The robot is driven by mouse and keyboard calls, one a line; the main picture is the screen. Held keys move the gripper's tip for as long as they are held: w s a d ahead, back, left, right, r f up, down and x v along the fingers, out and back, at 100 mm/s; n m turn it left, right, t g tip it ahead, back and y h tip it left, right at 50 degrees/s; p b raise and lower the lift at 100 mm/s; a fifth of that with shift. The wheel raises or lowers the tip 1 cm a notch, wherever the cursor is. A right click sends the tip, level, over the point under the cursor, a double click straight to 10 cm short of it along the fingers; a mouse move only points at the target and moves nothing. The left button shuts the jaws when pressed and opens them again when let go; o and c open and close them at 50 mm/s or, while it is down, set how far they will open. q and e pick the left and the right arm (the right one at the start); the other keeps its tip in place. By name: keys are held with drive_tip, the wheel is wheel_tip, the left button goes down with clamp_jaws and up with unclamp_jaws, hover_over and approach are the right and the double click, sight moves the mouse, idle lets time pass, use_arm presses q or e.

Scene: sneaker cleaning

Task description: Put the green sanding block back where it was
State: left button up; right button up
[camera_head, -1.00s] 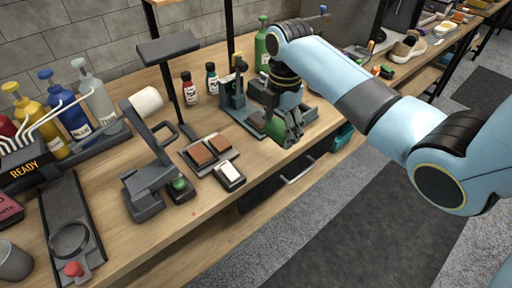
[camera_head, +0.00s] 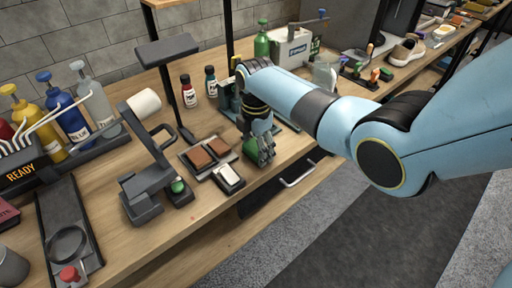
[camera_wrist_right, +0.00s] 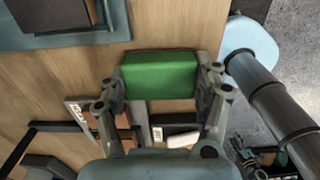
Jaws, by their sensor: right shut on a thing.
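The green sanding block (camera_head: 250,149) is between the fingers of my right gripper (camera_head: 263,157), which is shut on it. In the right wrist view the green block (camera_wrist_right: 158,75) spans the gap between both fingertips, over the wooden bench. A tray (camera_head: 187,155) with brown blocks (camera_head: 200,158) lies just left of the gripper, and a white-topped block (camera_head: 229,174) lies to its lower left. From the head view I cannot tell whether the green block touches the bench. My left gripper is out of view.
Two small bottles (camera_head: 189,92) stand behind. The bench's front edge and a drawer handle (camera_head: 300,177) are close on the right.

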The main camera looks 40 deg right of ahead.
sight(256, 147)
drive_tip(key=o, duration=1.2)
drive_tip(key=shift+f, duration=0.1)
drive_tip(key=shift+o, duration=0.2)
drive_tip(key=shift+r, duration=0.25)
wheel_tip(256, 147, up, 12)
drive_tip(key=p, duration=0.1)
drive_tip(key=shift+f, duration=0.1)
